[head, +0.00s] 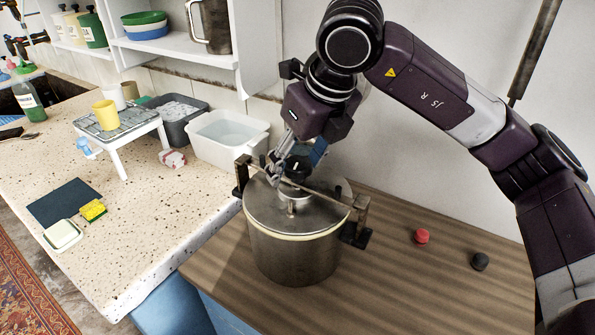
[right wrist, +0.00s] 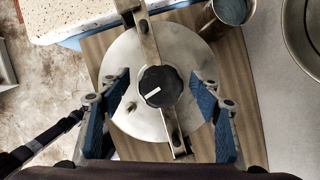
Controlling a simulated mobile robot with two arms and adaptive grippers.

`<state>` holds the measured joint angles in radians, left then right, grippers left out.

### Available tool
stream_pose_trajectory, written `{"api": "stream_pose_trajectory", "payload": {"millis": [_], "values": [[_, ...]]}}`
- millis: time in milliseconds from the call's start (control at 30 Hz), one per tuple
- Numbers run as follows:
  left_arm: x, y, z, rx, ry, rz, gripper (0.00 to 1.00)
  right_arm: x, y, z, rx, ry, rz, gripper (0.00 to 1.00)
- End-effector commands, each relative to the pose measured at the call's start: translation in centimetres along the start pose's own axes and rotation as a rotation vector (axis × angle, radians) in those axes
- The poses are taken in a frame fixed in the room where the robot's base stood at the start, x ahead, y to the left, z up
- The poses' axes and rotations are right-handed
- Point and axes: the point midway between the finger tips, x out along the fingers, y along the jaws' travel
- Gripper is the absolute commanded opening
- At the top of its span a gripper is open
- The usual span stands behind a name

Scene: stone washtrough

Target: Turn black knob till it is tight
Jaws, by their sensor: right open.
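The black knob (right wrist: 160,87) has a scalloped rim and a white pointer line. It sits over the middle of a metal bar (right wrist: 149,45) that crosses the lid (right wrist: 117,60) of a steel pot (head: 292,257). In the head view the knob (head: 297,169) is partly hidden by my right gripper (head: 287,169). In the right wrist view the open blue-padded fingers of the right gripper (right wrist: 159,82) stand on either side of the knob, with clear gaps and nothing between the pads touching it. My left gripper is not in view.
The pot stands on a brown wooden top (head: 390,278). A red cap (head: 422,236) and a black cap (head: 480,261) lie to its right. A white tub (head: 228,140) stands close behind left on the speckled counter (head: 150,215). The wooden top's front right is clear.

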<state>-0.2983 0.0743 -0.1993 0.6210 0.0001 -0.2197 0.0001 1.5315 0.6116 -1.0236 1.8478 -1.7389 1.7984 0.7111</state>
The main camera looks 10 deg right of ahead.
Motion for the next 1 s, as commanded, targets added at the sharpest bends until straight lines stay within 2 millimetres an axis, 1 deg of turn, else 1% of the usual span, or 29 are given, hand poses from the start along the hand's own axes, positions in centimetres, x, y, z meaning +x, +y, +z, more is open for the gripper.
{"api": "stream_pose_trajectory", "payload": {"millis": [167,400,767,1000], "values": [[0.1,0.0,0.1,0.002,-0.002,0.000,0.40,0.0,-0.1,0.0,-0.168,0.000,0.072,0.58],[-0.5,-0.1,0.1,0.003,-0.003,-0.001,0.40,-0.1,-0.1,0.1,-0.394,0.000,0.167,0.58],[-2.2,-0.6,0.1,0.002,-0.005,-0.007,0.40,-0.2,0.0,0.2,-0.731,-0.001,0.307,0.58],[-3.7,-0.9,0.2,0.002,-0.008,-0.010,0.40,-0.3,0.0,0.2,-0.956,0.000,0.401,0.58]]}}
